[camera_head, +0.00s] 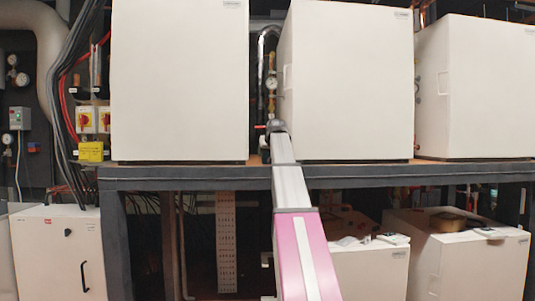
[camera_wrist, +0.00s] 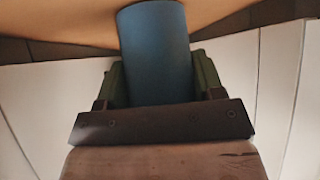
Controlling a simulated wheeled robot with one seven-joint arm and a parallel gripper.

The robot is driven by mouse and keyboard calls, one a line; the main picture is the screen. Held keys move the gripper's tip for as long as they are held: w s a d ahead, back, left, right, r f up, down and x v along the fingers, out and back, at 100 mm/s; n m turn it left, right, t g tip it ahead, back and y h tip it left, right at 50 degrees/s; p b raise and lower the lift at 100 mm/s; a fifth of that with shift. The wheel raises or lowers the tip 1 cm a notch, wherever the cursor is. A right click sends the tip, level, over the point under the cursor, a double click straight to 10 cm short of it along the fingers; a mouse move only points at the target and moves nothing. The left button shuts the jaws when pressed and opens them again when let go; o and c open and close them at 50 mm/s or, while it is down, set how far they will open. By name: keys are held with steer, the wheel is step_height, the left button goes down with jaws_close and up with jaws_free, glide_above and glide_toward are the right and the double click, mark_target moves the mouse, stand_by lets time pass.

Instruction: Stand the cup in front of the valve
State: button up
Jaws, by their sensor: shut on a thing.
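A blue cup (camera_wrist: 155,50) stands out between the two green fingers of my gripper (camera_wrist: 156,66) in the wrist view. The fingers press on it from both sides. In the head view my gripper (camera_head: 277,126) is small and far off, at the shelf's front between two white units; the cup cannot be made out there. A pipe with a round gauge (camera_head: 271,84) rises behind my gripper in that gap. The valve itself is not clearly distinguishable.
White units stand left (camera_head: 180,80) and right (camera_head: 345,80) of the narrow gap, on a dark-framed shelf (camera_head: 190,178) with a tan top. The tan surface (camera_wrist: 60,25) fills the top of the wrist view. More white boxes (camera_head: 470,262) stand below.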

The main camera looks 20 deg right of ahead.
steer(key=shift+f, duration=0.1)
steer(key=o, duration=1)
steer(key=shift+s+r, duration=0.1)
steer(key=shift+r, duration=0.1)
steer(key=v, duration=1.2)
